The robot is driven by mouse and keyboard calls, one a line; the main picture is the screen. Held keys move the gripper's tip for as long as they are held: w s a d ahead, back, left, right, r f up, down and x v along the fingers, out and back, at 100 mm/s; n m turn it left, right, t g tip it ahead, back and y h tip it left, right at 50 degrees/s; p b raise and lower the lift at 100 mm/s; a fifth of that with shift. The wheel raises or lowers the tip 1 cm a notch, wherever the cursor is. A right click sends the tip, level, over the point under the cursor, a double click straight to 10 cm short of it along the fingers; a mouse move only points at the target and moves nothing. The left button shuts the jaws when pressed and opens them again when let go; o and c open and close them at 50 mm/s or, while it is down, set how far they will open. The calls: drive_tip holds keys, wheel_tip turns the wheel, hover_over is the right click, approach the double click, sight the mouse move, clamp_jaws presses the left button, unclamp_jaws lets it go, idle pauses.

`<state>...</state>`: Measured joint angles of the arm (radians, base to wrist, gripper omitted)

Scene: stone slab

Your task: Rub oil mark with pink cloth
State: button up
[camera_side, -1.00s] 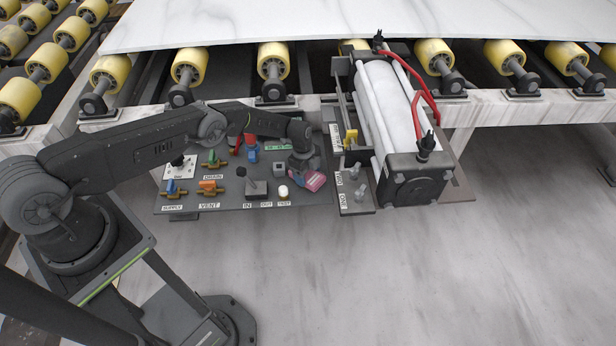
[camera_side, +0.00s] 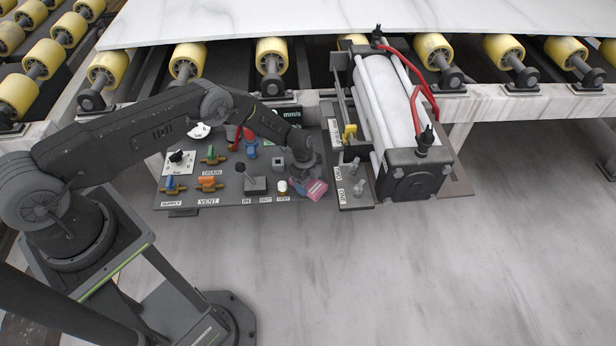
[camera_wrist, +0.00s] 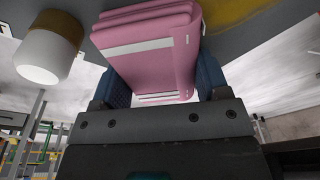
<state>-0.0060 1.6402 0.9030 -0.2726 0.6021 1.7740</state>
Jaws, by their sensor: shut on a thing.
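The pink cloth (camera_side: 316,189) is a folded pad with a pale stripe. My gripper (camera_side: 306,184) is shut on it near the front right corner of the dark control panel. In the wrist view the cloth (camera_wrist: 150,48) sits between the blue finger pads of my gripper (camera_wrist: 163,78). A yellow-brown smear, which looks like the oil mark (camera_wrist: 235,12), shows on the dark surface just right of the cloth. I cannot make out the smear in the side view. Whether the cloth touches the panel is unclear.
A white-capped button (camera_side: 282,186) stands close left of the cloth, also in the wrist view (camera_wrist: 43,55). The cylinder unit (camera_side: 405,165) with metal fittings (camera_side: 357,187) stands to the right.

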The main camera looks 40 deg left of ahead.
drive_tip(key=s+d, duration=0.4)
drive_tip(key=s, duration=0.1)
drive_tip(key=shift+s+d, duration=0.2)
drive_tip(key=shift+d, duration=0.15)
idle(0.3)
drive_tip(key=shift+w+r, duration=0.2)
drive_tip(key=shift+r, duration=2.85)
wheel_tip(320, 180, up, 3)
